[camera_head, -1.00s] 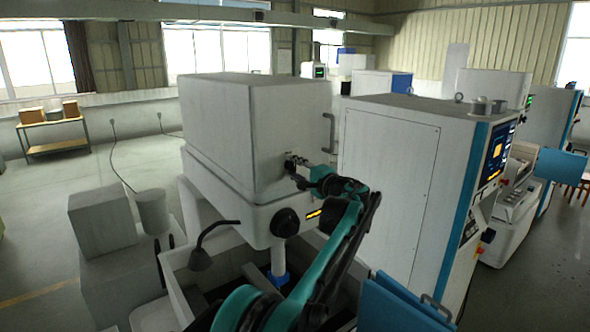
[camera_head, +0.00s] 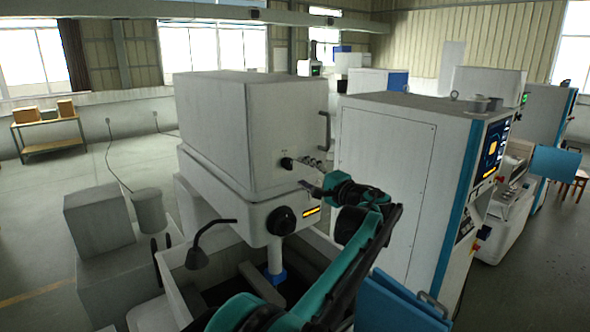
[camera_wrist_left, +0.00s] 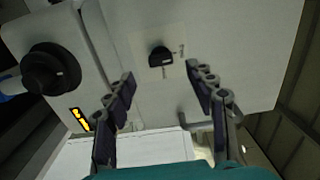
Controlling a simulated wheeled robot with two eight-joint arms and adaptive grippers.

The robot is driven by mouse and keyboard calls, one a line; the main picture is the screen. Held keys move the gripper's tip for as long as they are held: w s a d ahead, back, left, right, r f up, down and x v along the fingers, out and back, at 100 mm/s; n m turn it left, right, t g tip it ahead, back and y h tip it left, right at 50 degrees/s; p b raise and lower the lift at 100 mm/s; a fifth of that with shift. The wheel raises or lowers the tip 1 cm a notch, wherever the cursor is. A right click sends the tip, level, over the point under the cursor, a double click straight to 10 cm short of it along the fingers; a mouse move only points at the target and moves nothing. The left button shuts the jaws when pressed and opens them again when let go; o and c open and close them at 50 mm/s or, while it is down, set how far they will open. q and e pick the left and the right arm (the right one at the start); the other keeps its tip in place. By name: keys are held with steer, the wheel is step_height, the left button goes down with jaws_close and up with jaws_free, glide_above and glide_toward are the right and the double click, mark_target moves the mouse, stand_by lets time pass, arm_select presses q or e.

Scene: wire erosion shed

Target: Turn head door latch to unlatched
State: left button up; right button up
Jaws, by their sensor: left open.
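The head door latch (camera_head: 287,163) is a small dark knob on the front of the large pale box-shaped head door (camera_head: 290,125). In the left wrist view the latch (camera_wrist_left: 160,57) is a black half-round knob on a light plate, with small marks to its right and below that are too small to read. My left gripper (camera_head: 308,174) is just right of and below the latch, apart from it. In the left wrist view the open gripper (camera_wrist_left: 160,75) has its fingers spread to either side, with nothing between them and the latch beyond. My right gripper is out of view.
A large black round knob (camera_head: 281,220) and a yellow display (camera_head: 311,211) sit below the door. A door handle (camera_head: 325,131) is at upper right. A grey cabinet (camera_head: 385,185) stands close on the right. A bent lamp (camera_head: 197,258) rises over the tank.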

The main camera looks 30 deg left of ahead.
arm_select(q)
steer(key=shift+v, duration=2.4)
steer(key=s+d+f+n+h+b, duration=0.1)
steer(key=s+f+h+b, duration=0.1)
steer(key=s+f+b, duration=0.6)
steer(key=s+d+f+h+b, duration=0.1)
steer(key=s+f+h+b, duration=0.2)
steer(key=f, duration=0.9)
steer(key=s+f+n+h+b, duration=0.1)
steer(key=s+f+h+b, duration=0.1)
steer(key=s+f+b, duration=0.6)
steer(key=s+d+f+h+b, duration=0.3)
steer(key=s+d+f+b, duration=0.1)
steer(key=f, duration=0.8)
steer(key=s+d+f+n+h+b, duration=0.1)
steer(key=s+d+f+h+b, duration=0.2)
steer(key=f, duration=0.8)
steer(key=s+d+f+n+h+b, duration=0.1)
steer(key=s+d+f+h+b, duration=0.2)
steer(key=s+d+f+b, duration=0.4)
step_height(320, 180, down, 6)
steer(key=shift+s+d+r+h, duration=0.2)
steer(key=shift+s+d+h, duration=0.15)
steer(key=shift+s, duration=0.1)
